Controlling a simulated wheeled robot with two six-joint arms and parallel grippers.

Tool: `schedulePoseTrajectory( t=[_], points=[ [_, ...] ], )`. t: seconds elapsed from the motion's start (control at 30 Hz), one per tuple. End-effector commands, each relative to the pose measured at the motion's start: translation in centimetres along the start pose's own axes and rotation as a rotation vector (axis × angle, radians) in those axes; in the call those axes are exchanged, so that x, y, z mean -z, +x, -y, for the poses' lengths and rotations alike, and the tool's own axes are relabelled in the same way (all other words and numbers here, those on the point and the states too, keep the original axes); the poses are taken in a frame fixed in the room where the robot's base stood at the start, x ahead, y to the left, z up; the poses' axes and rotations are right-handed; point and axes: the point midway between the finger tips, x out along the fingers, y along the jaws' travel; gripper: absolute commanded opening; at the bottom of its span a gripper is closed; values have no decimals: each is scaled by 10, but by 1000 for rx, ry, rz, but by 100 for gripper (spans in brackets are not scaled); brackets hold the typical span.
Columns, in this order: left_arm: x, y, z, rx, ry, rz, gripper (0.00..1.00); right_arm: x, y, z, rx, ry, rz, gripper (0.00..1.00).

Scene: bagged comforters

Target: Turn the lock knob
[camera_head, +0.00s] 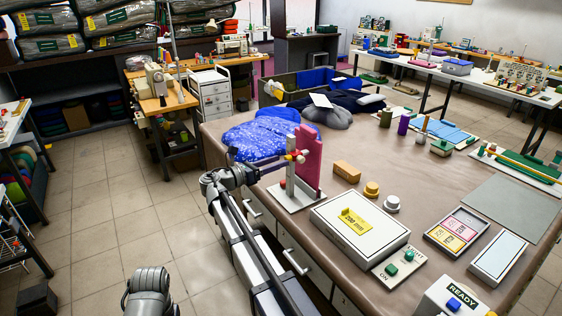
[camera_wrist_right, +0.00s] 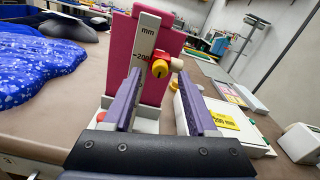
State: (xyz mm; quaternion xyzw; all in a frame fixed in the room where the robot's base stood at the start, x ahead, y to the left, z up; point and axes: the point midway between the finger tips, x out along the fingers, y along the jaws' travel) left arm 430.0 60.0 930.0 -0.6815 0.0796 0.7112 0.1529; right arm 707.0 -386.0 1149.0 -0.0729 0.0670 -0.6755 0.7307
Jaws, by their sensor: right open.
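A measuring stand with a white upright ruler (camera_head: 291,173) marked "mm" and "200" stands at the table's near left edge. A pink board (camera_head: 311,160) stands upright behind it. The lock knob, yellow with a red part behind it, (camera_wrist_right: 160,69) sits on the ruler at the 200 mark; it also shows in the head view (camera_head: 298,156). My right gripper (camera_wrist_right: 160,82) is open, its two purple fingers on either side of the knob and apart from it as seen from the wrist; exact depth is hard to tell. My left gripper is not in view.
A blue patterned bagged comforter (camera_head: 255,137) lies left of the stand. A white box with a yellow "200 mm" label (camera_head: 357,240), a wooden block (camera_head: 347,172) and yellow and white knobs lie to the right. A green-button ON panel (camera_head: 403,262) is at the front.

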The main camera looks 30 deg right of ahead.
Motion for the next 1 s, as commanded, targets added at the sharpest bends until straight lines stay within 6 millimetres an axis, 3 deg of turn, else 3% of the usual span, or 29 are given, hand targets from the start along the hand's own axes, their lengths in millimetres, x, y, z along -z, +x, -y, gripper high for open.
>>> schedulePoseTrajectory(
  t=[0.2, 0.53, 1.0],
  points=[
    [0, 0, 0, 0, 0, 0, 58, 0, 19, 0, 0, 1, -1, 58],
    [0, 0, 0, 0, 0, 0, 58, 0, 22, 0, 0, 1, -1, 58],
    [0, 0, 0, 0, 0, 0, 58, 0, 21, 0, 0, 1, -1, 5]
  ],
)
